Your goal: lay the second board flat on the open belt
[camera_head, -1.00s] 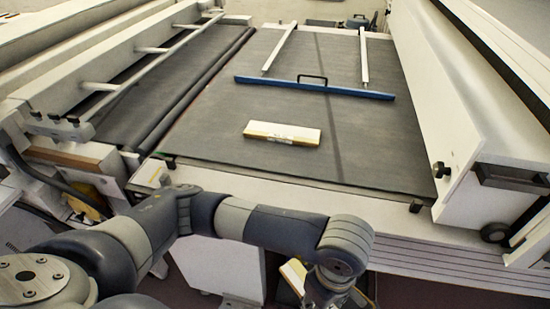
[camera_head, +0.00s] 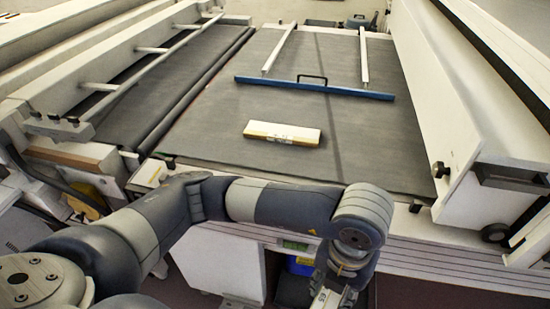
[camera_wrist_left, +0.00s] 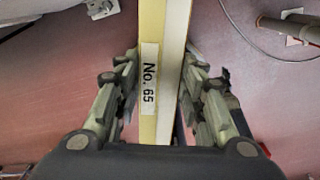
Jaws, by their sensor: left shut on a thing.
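A cream board with a yellow edge (camera_head: 282,134) lies flat on the dark grey belt (camera_head: 230,140), in front of the blue bar. My left gripper (camera_wrist_left: 162,75) is shut on another yellow and cream board (camera_wrist_left: 150,110), which bears a label reading "No. 65". In the left wrist view the board runs between the two fingers and out of the top of the picture. In the head view my left gripper (camera_head: 337,290) hangs low, in front of the machine's near edge and below belt level. Most of the held board is hidden or out of frame there. My right gripper is not in view.
A blue bar (camera_head: 314,88) with a black handle crosses the belt. Two white rails (camera_head: 364,58) run back from it. A tall white housing (camera_head: 475,90) bounds the belt on the right, a roller (camera_head: 190,92) on the left. Bare belt surrounds the lying board.

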